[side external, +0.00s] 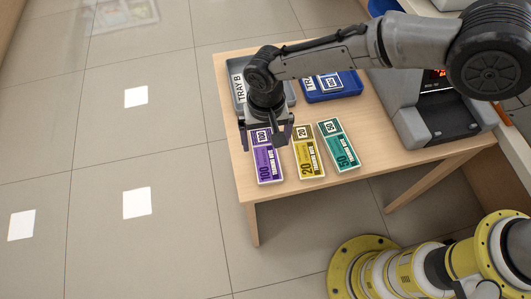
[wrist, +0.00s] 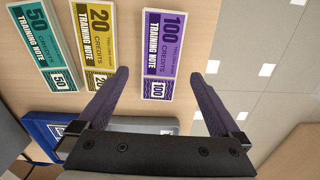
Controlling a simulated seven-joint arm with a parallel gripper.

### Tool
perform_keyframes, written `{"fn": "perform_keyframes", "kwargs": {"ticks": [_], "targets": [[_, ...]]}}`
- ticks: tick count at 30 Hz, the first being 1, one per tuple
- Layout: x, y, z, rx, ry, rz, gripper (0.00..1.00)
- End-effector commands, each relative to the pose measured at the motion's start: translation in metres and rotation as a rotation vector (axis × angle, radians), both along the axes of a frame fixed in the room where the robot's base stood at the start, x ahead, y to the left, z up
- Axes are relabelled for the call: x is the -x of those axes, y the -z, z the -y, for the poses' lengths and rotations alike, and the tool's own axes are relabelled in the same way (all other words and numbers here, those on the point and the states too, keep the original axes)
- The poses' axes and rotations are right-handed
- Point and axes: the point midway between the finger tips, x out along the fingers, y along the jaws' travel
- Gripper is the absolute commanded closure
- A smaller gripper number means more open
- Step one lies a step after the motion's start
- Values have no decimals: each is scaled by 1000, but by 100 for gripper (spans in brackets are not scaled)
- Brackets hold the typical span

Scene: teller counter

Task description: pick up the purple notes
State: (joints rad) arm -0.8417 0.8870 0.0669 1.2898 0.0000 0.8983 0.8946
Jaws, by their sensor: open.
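The purple notes (side external: 268,165) are a flat stack marked 100 at the left of a row on the wooden table. In the wrist view the purple notes (wrist: 163,55) lie ahead of the fingers, their near end close to the gap between the fingertips. My gripper (side external: 267,146) is open and points down over the end of the purple stack nearer the trays, partly covering it in the side view. In the wrist view my gripper (wrist: 165,78) shows two spread fingers with nothing held between them. The exact height above the notes is hard to tell.
Yellow 20 notes (side external: 307,158) lie just right of the purple stack, and green 50 notes (side external: 340,148) beyond them. A grey tray (side external: 240,92) marked B and a blue tray (side external: 355,92) stand behind. A grey machine (side external: 411,118) is at right. The table's left edge (side external: 231,150) is close.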

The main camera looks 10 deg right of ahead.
Motion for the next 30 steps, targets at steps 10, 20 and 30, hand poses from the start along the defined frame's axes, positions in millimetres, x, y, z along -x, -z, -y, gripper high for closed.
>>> {"fn": "perform_keyframes", "kwargs": {"ticks": [10,20,30], "targets": [[-1,35,0,3,0,-2,0],[-2,58,-1,-1,1,2,0],[-2,57,-1,-1,1,2,36]]}}
